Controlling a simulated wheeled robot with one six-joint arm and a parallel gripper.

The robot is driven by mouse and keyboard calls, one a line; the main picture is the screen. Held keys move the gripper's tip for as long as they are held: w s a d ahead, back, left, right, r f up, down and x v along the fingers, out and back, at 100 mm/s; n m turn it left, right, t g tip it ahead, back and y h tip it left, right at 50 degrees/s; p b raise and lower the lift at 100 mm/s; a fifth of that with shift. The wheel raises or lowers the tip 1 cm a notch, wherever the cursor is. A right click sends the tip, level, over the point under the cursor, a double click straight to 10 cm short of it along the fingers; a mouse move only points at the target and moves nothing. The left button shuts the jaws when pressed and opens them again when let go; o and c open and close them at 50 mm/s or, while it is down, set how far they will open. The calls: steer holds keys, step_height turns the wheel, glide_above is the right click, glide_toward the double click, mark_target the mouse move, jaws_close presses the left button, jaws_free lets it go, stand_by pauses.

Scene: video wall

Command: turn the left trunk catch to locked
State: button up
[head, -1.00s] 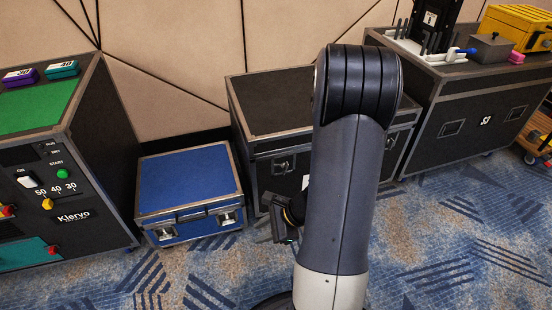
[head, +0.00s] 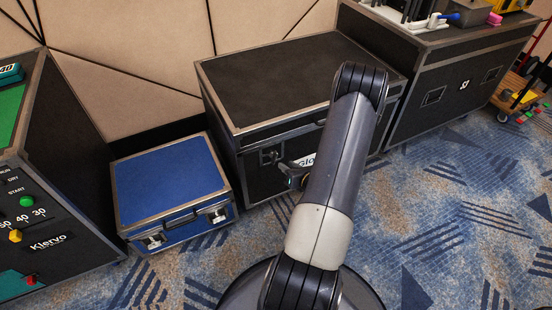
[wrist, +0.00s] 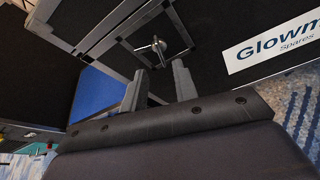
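The black trunk (head: 290,80) with metal edges stands against the wall in the head view. Its left catch (head: 270,157) is on the front face; in the wrist view this catch (wrist: 159,46) is a small silver turn-piece in a square recessed plate. My gripper (wrist: 159,68) is open, its two fingers apart with nothing between them, pointing toward the catch and short of it, with no clear contact. In the head view the gripper (head: 293,178) is small and partly hidden by my arm. The right catch is hidden behind my arm.
A white label (wrist: 272,45) is right of the catch. A blue case (head: 170,185) sits left of the trunk, and a dark console (head: 70,180) stands farther left. Another black case (head: 450,85) stands to the right. Patterned carpet (head: 440,230) in front is open.

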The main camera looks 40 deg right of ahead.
mark_target(274, 157)
steer(key=b+x, duration=0.1)
steer(key=x, duration=0.6)
steer(key=shift+w, duration=0.3)
steer(key=shift+f, duration=0.1)
steer(key=shift+c, duration=0.2)
jaws_close()
